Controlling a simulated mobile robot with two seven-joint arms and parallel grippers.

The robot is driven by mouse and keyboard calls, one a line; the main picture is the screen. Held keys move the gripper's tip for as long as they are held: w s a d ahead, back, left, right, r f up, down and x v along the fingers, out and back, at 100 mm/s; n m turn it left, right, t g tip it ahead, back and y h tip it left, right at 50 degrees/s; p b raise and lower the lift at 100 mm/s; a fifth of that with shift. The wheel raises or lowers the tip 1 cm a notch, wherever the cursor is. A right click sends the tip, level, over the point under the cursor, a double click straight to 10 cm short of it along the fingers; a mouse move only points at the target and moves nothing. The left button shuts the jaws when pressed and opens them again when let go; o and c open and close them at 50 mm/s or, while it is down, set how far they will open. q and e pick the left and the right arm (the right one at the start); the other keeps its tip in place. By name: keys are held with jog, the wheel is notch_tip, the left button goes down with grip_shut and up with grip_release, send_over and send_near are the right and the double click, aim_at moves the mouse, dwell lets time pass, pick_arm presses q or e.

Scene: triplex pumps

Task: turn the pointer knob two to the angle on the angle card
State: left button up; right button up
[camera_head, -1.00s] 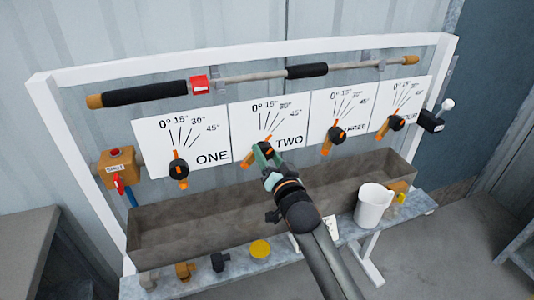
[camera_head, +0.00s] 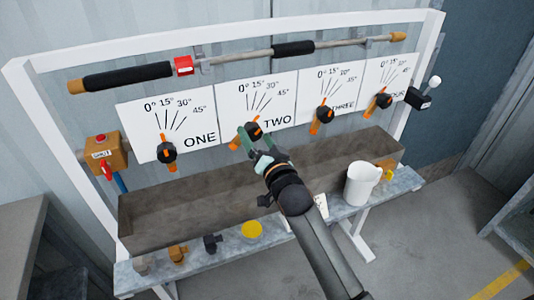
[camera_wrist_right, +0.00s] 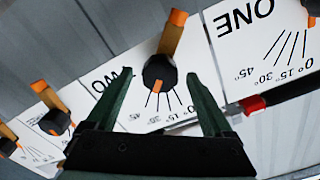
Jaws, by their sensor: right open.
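Knob two (camera_head: 255,131) is a black knob with an orange pointer, on the white panel marked TWO (camera_head: 277,119). It also shows in the right wrist view (camera_wrist_right: 158,71). Its long orange end slants down-left in the head view. Its short orange tip points up among the scale lines, seemingly near 30°; the exact angle is hard to read. My right gripper (camera_head: 259,149) is open just in front of knob two. In the wrist view its green fingers (camera_wrist_right: 149,82) stand apart on either side of the knob, touching nothing visibly. My left gripper is out of view.
Knobs one (camera_head: 167,151), three (camera_head: 325,114) and four (camera_head: 383,99) flank it. A trough (camera_head: 165,214) runs below. A white jug (camera_head: 361,186) stands on the bench. A small white card (camera_head: 321,206) beside my arm is unreadable. A bar (camera_head: 245,57) crosses above.

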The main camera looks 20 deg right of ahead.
jog(key=s, duration=1.1)
jog(key=shift+s+d+b, duration=0.2)
jog(key=shift+b, duration=0.2)
jog(key=s+f+n+g, duration=0.2)
jog(key=s+f+g, duration=0.1)
jog(key=s+f, duration=0.4)
jog(key=s+a+f+n+g+y, duration=0.1)
jog(key=s+f+n+g, duration=0.2)
jog(key=s+f, duration=0.4)
jog(key=s+f+n+g, duration=0.2)
jog(key=s+f, duration=0.4)
jog(key=f, duration=1)
jog(key=shift+s+a+n+g+y+p, duration=0.35)
jog(key=shift+s+n+g+y+p, duration=0.05)
jog(key=shift+n, duration=0.1)
jog(key=shift+r, duration=0.1)
jog(key=shift+d, duration=0.1)
